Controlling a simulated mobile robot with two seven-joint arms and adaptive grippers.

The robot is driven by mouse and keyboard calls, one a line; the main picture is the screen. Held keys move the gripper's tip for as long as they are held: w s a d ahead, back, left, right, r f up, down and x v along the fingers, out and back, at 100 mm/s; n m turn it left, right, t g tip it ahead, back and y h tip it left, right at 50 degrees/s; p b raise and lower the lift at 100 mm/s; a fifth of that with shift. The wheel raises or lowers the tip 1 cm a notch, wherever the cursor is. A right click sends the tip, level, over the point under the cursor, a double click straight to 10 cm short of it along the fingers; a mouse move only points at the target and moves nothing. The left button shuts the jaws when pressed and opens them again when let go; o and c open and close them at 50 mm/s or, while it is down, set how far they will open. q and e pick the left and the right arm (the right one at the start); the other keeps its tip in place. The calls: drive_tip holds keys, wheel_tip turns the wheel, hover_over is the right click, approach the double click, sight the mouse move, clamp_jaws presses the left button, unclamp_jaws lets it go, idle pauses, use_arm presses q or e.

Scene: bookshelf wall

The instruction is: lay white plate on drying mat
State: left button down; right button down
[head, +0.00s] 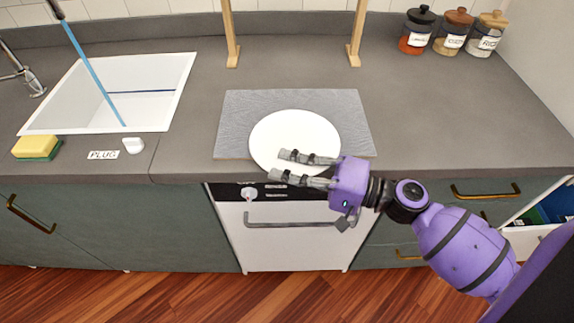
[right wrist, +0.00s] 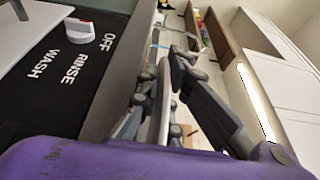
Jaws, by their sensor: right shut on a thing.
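The white plate (head: 295,135) is flat and face up over the front middle of the grey drying mat (head: 240,105). Its near edge reaches past the mat's front edge, close to the counter's edge. I cannot tell whether it touches the mat or hangs just above it. My right gripper (head: 279,165) is shut on the plate's near right rim. In the right wrist view the plate (right wrist: 165,105) shows edge-on as a thin pale strip between the fingers (right wrist: 163,68). My left gripper is not in view.
Wooden posts (head: 230,40) stand behind the mat. Several jars (head: 450,35) stand at the back right. A dishwasher (head: 280,235) is below the counter.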

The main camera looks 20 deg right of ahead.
drive_tip(key=c, duration=1.8)
unclamp_jaws()
drive_tip(key=shift+c, duration=0.2)
drive_tip(key=shift+f, duration=0.1)
drive_tip(key=shift+s+d, duration=0.2)
drive_tip(key=shift+d, duration=0.05)
drive_tip(key=v, duration=1.1)
drive_tip(key=shift+s+d, duration=0.15)
drive_tip(key=shift+d, duration=0.05)
